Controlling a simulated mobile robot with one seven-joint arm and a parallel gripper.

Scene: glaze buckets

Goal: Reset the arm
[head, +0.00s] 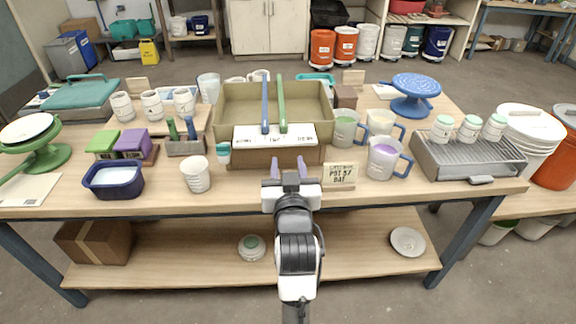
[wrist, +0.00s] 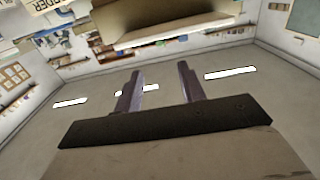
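My gripper (head: 288,167) is in the lower middle of the head view, in front of the worktable's front edge. Its two purple-grey fingers stand apart with nothing between them. In the wrist view my gripper (wrist: 160,88) also shows spread, empty fingers, with ceiling and walls behind them.
Pitchers (head: 382,160) stand right of the sign, and a grey ribbed tray with jars (head: 465,160) is farther right. A white cup (head: 196,176) and a navy tub (head: 112,180) are on the left.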

